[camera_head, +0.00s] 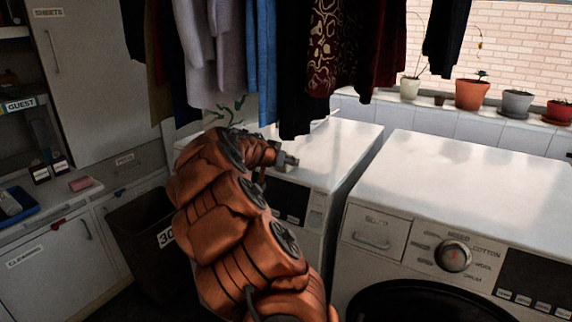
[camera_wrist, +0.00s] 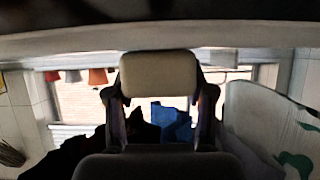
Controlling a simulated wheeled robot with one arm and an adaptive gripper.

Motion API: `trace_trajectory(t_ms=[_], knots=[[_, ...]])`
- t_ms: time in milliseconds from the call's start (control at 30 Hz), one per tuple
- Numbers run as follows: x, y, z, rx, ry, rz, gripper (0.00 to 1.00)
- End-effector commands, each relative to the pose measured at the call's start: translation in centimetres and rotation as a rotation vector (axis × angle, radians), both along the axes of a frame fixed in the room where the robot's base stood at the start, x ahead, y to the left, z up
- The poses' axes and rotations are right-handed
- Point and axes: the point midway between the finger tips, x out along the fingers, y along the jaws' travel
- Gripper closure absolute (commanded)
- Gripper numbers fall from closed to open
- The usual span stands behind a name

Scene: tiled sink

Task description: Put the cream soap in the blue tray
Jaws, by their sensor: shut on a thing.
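The cream soap (camera_wrist: 158,75) is a rounded cream block between the two fingers of my gripper (camera_wrist: 160,92) in the wrist view. My gripper is shut on it. In the head view my gripper (camera_head: 286,161) is over the front of the left washing machine's top, and the soap is too small there to make out clearly. The blue tray (camera_head: 28,211) is on the counter at the far left, well apart from my gripper. A pale grey object lies in it.
A pink bar (camera_head: 81,184) and small dark bottles (camera_head: 59,162) stand near the tray. Hanging clothes (camera_head: 262,60) are close above my gripper. A second washing machine (camera_head: 480,180) is at right.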

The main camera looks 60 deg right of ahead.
Motion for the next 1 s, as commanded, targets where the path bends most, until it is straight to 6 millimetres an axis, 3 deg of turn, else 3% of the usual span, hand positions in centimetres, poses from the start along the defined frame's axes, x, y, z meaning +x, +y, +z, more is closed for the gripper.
trace_trajectory(t_ms=[133,500,733,1000], knots=[[0.0,0.0,0.0,0.000,0.000,0.000,0.93],[0.0,0.1,0.5,0.000,-0.002,-0.001,0.93],[-0.1,3.3,0.5,-0.001,0.001,0.002,0.93],[-0.4,9.7,0.5,-0.003,0.000,0.001,0.93]])
